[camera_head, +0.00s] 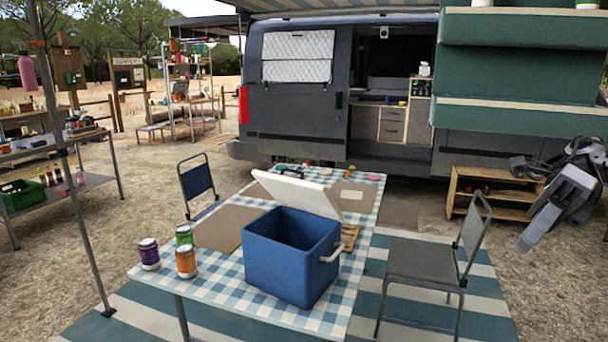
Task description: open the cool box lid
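The blue cool box (290,260) stands on the checked table, near its front edge. Its white lid (298,193) is raised and tilted up at the back, so the dark inside of the box shows. A white handle (338,250) sticks out on its right side. My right gripper (517,166) is at the right of the picture, well apart from the box and lid; it is small and dark, and its finger opening cannot be made out. My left gripper is not in view.
Three jars, purple (149,254), green (184,235) and orange (186,262), stand left of the box on the checked table (225,285). Chairs stand at the right (430,262) and left (198,182). A wooden crate shelf (478,190) stands by the van (290,110).

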